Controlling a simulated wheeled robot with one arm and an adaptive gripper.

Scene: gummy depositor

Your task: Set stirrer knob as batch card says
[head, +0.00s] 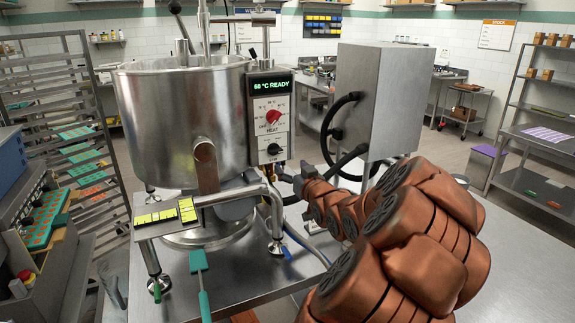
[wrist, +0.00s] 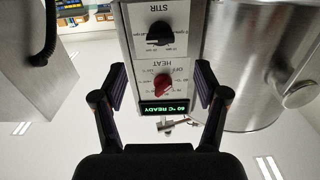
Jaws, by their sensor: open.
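The black stirrer knob (head: 273,149) sits low on the white control panel of the steel kettle, under the red heat knob (head: 273,116). In the upside-down wrist view the stirrer knob (wrist: 159,34) lies under the word STIR, beyond the fingertips. Its exact setting is too small to read. My gripper (wrist: 161,80) is open and empty, its fingers spread either side of the panel's picture, with the red heat knob (wrist: 163,84) between them. In the head view my arm reaches in from the right, its end just right of the panel. I cannot identify a batch card.
A green display (head: 264,86) reads 60 °C READY. The kettle (head: 180,120) stands left of the panel. A grey steel box (head: 378,95) with black cables stands close on the right. A teal spatula (head: 200,275) and a small shelf with yellow pieces (head: 165,215) are in front.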

